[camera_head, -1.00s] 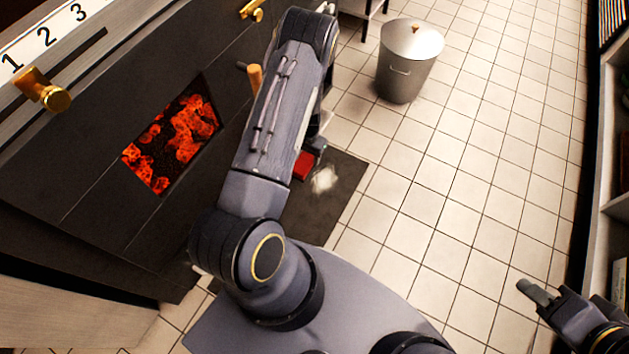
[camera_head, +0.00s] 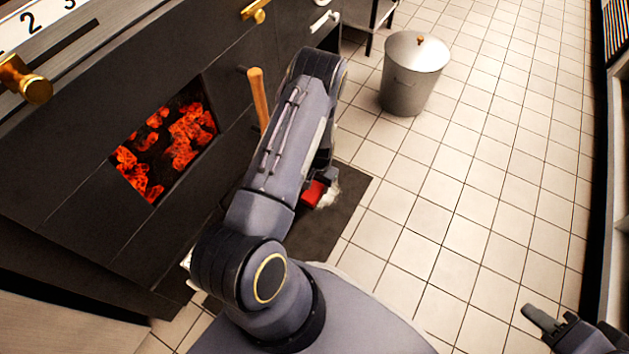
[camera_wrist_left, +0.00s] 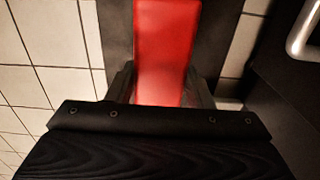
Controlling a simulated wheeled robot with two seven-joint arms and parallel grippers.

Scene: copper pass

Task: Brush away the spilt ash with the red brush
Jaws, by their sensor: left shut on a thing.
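The red brush (camera_head: 313,194) is held low over the dark mat (camera_head: 322,230) in front of the oven. The pale spilt ash (camera_head: 332,195) lies on the mat just right of the brush and borders it in the picture. I cannot tell whether they touch. My left gripper (camera_wrist_left: 160,92) is shut on the brush, whose red body (camera_wrist_left: 165,45) fills the space between the fingers. In the head view my left arm hides most of that gripper and part of the mat. My right gripper (camera_head: 540,318) is at the bottom right, away from the mat; its finger gap is unclear.
The dark oven (camera_head: 85,150) with glowing coals (camera_head: 165,145) stands at the left. A wooden handle (camera_head: 258,95) rises beside my left arm. A lidded metal bin (camera_head: 413,75) stands beyond the mat. Shelving (camera_head: 615,200) lines the right edge. The tiled floor (camera_head: 450,200) between is clear.

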